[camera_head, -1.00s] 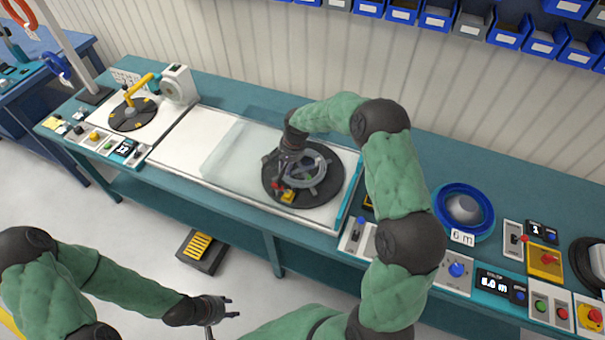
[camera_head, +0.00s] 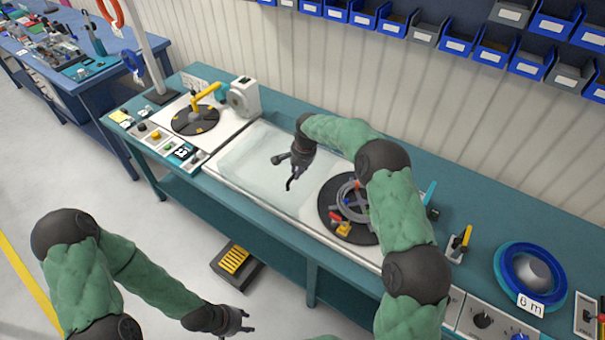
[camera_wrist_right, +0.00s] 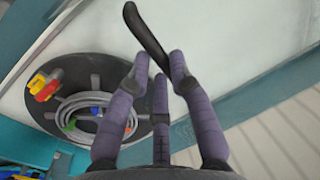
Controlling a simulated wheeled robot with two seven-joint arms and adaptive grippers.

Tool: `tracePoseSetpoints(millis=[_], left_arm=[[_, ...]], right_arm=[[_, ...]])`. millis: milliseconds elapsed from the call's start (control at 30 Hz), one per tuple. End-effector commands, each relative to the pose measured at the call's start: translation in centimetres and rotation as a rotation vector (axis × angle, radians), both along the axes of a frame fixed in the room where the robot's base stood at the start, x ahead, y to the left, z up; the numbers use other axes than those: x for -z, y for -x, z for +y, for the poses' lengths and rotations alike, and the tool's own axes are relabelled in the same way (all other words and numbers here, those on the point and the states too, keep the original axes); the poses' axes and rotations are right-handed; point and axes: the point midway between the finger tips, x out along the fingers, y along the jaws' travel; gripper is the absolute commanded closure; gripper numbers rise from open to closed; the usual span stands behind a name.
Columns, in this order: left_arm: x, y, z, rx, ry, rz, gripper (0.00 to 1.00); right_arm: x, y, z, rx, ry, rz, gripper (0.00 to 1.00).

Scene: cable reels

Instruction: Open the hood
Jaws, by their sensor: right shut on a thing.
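The clear hood (camera_head: 248,152) lies over the white bench panel, left of the dark turntable (camera_head: 331,222), which looks uncovered. My right gripper (camera_head: 290,172) is above the hood's right part. In the right wrist view, its purple fingers (camera_wrist_right: 160,75) close around a dark curved bar (camera_wrist_right: 148,38), which looks like the hood's handle. A coiled grey cable (camera_wrist_right: 95,112) with red and yellow connectors (camera_wrist_right: 43,86) sits on the turntable. My left gripper (camera_head: 246,320) hangs in front of the bench, empty, with its fingers apart.
Left of the hood stands a second turntable (camera_head: 196,119) with a yellow arm (camera_head: 207,92). A blue reel (camera_head: 530,278) tagged 6 m is at the right. A pedal (camera_head: 235,262) lies on the floor. Blue bins (camera_head: 450,44) line the wall.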

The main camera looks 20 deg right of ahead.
Motion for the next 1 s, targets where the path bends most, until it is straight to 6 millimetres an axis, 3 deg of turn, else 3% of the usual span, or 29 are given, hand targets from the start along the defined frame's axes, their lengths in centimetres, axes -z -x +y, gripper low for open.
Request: tracePoseSetpoints(millis=[300,333,400,767,1000], left_arm=[[0.0,0.0,0.0,0.0,0.0,0.0,0.6],[0.0,0.0,0.0,0.0,0.0,0.0,0.6],[0.0,0.0,0.0,0.0,0.0,0.0,0.6],[0.0,0.0,0.0,0.0,0.0,0.0,0.6],[0.0,0.0,0.0,0.0,0.0,0.0,0.6]], right_arm=[[0.0,0.0,0.1,0.0,0.0,0.0,1.0],[0.0,0.0,0.1,0.0,0.0,0.0,0.73],[0.0,0.0,0.1,0.0,0.0,0.0,0.54],[-0.2,0.0,0.0,0.0,-0.001,-0.001,0.54],[-3.1,0.3,-0.3,0.0,-0.001,-0.004,0.54]])
